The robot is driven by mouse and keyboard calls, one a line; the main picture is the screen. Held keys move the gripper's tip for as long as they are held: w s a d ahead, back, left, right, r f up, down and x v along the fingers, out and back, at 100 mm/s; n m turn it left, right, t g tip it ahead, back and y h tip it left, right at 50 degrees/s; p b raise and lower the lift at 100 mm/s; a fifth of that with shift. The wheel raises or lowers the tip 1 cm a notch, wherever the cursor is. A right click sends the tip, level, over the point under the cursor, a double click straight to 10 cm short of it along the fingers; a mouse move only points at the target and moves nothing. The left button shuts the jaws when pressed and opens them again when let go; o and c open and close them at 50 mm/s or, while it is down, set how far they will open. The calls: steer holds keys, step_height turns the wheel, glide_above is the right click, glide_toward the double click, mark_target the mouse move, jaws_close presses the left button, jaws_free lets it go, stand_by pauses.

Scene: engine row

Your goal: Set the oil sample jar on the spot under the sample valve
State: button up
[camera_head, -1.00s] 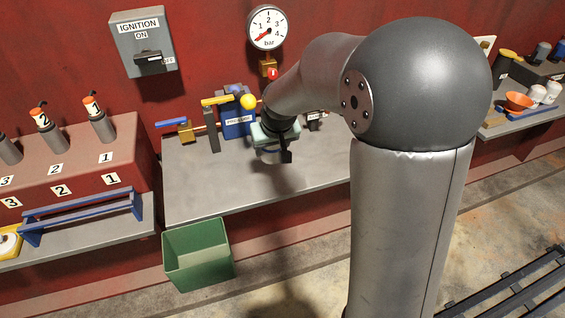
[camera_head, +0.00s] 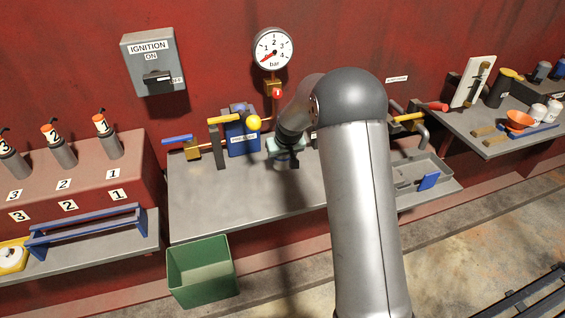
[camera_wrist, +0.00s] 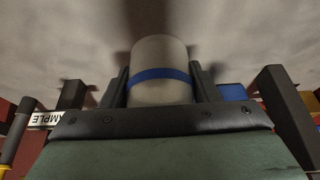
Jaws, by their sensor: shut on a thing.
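The oil sample jar (camera_wrist: 160,70) is pale with a blue band and sits between the two fingers of my gripper (camera_wrist: 160,88) in the wrist view. The gripper is shut on it. In the head view my gripper (camera_head: 286,158) is low over the grey bench (camera_head: 240,200), right of the blue box, and the jar is barely distinguishable. I cannot tell whether the jar touches the bench. A sample label (camera_wrist: 48,118) shows upside down at the left of the wrist view. The sample valve and the spot under it are not clearly seen; my arm covers that area in the head view.
A blue box (camera_head: 242,137) and yellow-handled (camera_head: 224,119) and blue-handled (camera_head: 177,139) valves stand left of my gripper. A gauge (camera_head: 273,49) hangs above. A green bin (camera_head: 203,272) stands below the bench front. A grey tray (camera_head: 425,172) lies right of my arm. The bench front left is clear.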

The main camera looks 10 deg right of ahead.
mark_target(282, 164)
steer(key=shift+w+d+f, duration=0.1)
steer(key=shift+w+f, duration=0.1)
steer(key=shift+f, duration=1.7)
steer(key=o, duration=1)
